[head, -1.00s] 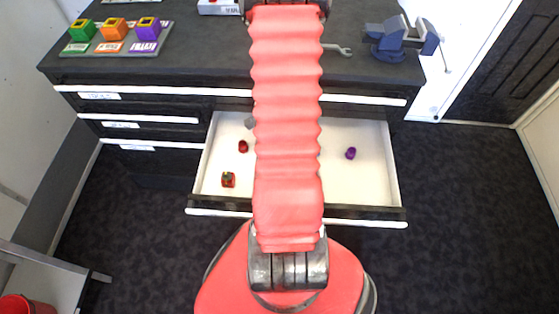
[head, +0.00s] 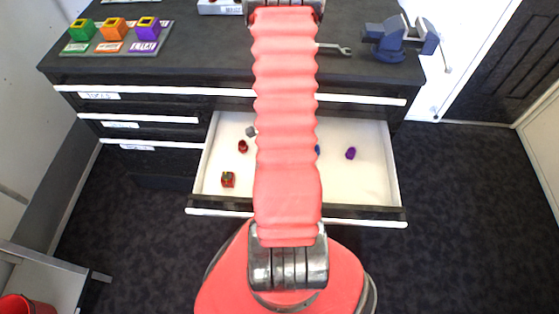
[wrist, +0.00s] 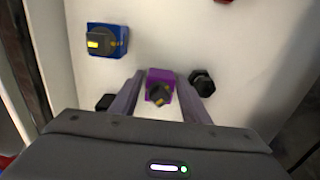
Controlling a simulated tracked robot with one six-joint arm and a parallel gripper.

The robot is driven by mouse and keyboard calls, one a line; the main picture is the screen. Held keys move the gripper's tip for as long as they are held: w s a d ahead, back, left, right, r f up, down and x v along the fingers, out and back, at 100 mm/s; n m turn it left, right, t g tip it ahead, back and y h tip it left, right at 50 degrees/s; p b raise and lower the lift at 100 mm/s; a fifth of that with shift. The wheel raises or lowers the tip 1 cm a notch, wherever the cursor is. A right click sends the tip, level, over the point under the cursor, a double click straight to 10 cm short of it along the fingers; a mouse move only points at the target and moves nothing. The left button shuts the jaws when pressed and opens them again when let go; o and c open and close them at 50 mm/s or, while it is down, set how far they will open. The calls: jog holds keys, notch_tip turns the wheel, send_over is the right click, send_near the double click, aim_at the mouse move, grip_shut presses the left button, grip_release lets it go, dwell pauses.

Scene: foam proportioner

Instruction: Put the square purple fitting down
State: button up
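The square purple fitting (wrist: 160,87) shows in the wrist view, with a dark knob and yellow mark on its face. It sits between the fingertips of my gripper (wrist: 160,92), which appear shut on its two sides. Pale drawer floor lies behind it; I cannot tell whether the fitting touches it. In the head view my red-sleeved arm hides the gripper and this fitting.
The open white drawer (head: 360,185) holds a blue square fitting (wrist: 107,41), a black hexagonal piece (wrist: 202,82), red pieces (head: 228,180) and a small purple piece (head: 351,153). Purple (head: 147,29), orange and green square holders stand on the bench, with a vise (head: 393,40) at right.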

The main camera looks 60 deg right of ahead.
jog(key=shift+o, duration=0.8)
jog(key=shift+r, duration=0.1)
jog(key=shift+r, duration=6)
